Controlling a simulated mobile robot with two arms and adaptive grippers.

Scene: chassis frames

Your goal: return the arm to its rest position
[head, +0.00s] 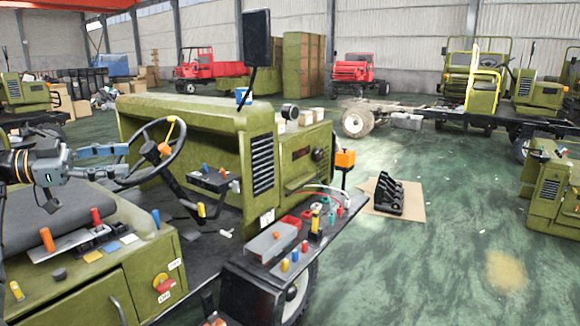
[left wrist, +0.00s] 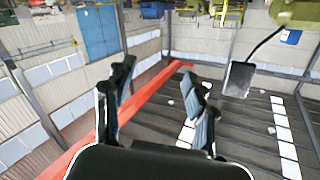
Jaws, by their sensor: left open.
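My left gripper (head: 122,160) reaches in from the left in the head view, above the seat and beside the steering wheel (head: 150,152). Its two fingers are spread apart with nothing between them. In the left wrist view the open fingers (left wrist: 158,92) also show empty, against the hall's wall and roof. In the head view the fingertips overlap the wheel's left rim; I cannot tell whether they touch it. My right gripper is in neither view.
The green vehicle body (head: 190,118) has a side panel with levers (head: 85,245) below my arm. A mirror (head: 257,38) stands up on a stalk; it also shows in the wrist view (left wrist: 238,78). A tool shelf (head: 290,245) is at centre. Open green floor (head: 450,240) lies right.

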